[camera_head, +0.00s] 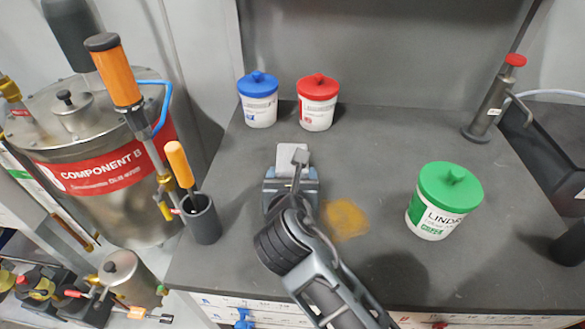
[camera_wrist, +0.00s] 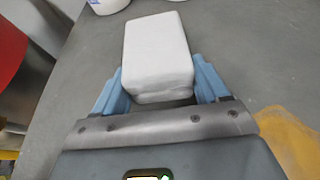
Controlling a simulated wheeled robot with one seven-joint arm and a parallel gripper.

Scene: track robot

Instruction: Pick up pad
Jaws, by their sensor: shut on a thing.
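The pad (camera_head: 292,158) is a small white block over the middle-left of the dark grey worktop. It also shows large in the wrist view (camera_wrist: 157,50), between two blue fingers. My gripper (camera_head: 291,178) is shut on the near end of the pad, with a finger on each side. The far end of the pad sticks out past the fingertips. I cannot tell whether the pad touches the worktop or is just above it.
Blue-lidded (camera_head: 258,100) and red-lidded (camera_head: 318,102) tubs stand at the back. A green-lidded tub (camera_head: 442,201) stands right. A yellow stain (camera_head: 346,218) marks the worktop (camera_head: 385,140). A grey cup (camera_head: 203,220) with an orange-handled tool is left; a tap (camera_head: 492,98) is back right.

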